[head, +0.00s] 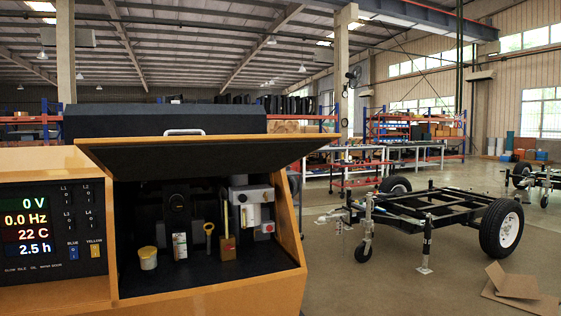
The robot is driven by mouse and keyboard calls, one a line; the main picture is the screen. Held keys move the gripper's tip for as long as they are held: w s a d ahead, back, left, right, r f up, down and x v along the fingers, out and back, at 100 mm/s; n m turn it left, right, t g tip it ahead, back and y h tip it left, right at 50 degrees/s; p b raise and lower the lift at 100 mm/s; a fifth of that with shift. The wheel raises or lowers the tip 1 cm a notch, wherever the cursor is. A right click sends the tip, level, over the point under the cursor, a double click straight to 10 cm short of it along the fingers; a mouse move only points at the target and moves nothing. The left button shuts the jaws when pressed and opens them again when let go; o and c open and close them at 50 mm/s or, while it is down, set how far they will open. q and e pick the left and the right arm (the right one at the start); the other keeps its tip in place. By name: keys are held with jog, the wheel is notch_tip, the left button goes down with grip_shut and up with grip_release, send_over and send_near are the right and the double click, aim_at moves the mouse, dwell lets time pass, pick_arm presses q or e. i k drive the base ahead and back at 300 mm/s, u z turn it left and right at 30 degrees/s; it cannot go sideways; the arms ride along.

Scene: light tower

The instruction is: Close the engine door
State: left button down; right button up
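The engine door (205,155) is a panel with a black inner face and yellow-orange edges. It is hinged along its top and stands raised, tilted out over the engine compartment. The compartment (215,290) below it is open, with a yellow-orange frame. Inside it show a yellow-capped white pot (148,258), a yellow dipstick handle (209,230) and a white filter unit (250,207). Neither of my grippers is in the head view.
A control panel (55,230) with lit readouts and switches is left of the compartment. A black wheeled trailer frame (430,210) stands on the floor to the right. Flat cardboard (515,282) lies at the lower right. Open floor lies between the cabinet and the trailer.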

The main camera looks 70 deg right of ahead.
aim_at(142, 158)
jog(key=k, duration=0.15)
jog(key=u, duration=2.35)
jog(key=k, duration=2.6)
jog(key=z, duration=2.55)
jog(key=i, duration=1)
jog(key=u, duration=0.05)
